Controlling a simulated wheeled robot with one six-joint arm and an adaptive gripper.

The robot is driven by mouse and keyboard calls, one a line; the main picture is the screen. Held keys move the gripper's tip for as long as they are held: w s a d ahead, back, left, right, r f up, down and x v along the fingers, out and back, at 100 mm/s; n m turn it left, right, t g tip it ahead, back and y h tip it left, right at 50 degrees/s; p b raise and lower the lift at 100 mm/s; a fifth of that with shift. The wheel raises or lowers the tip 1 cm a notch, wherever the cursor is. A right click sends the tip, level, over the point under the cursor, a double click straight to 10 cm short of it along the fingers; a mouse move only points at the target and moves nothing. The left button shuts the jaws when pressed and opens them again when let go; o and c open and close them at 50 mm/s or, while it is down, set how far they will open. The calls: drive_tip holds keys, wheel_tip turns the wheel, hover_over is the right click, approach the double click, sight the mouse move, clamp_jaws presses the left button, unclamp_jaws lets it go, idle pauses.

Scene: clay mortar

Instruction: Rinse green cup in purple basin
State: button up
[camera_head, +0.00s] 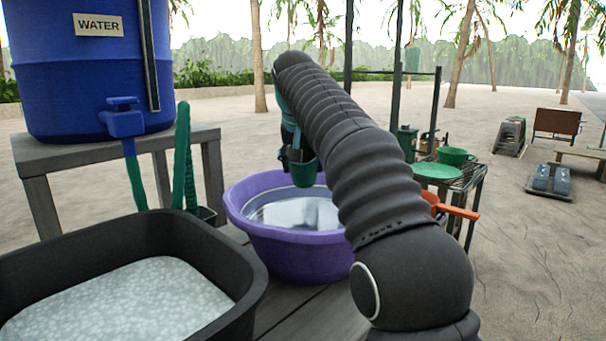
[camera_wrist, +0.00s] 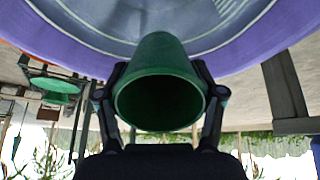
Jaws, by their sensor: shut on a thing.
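The green cup (camera_head: 303,173) is held in my gripper (camera_head: 296,153) above the purple basin. In the wrist view the cup (camera_wrist: 158,60) sits between both fingers of my gripper (camera_wrist: 160,98), its open mouth facing the camera. The purple basin (camera_head: 300,252) stands on the dark wooden table and holds water with a pale, reflecting surface. Its purple wall (camera_wrist: 85,48) also shows in the wrist view, beyond the cup. Part of the basin's right side is hidden by my arm. In the head view the cup appears apart from the water.
A black tub (camera_head: 245,262) with pale speckled contents is at the front left. A blue water barrel (camera_head: 85,75) with a tap stands on a stand behind it. Right of my arm, a rack carries a green plate (camera_head: 436,171) and another green cup (camera_head: 455,155); an orange-handled pan (camera_head: 452,209) is nearby.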

drive_tip(key=shift+w+r, duration=0.1)
drive_tip(key=shift+r, duration=2.1)
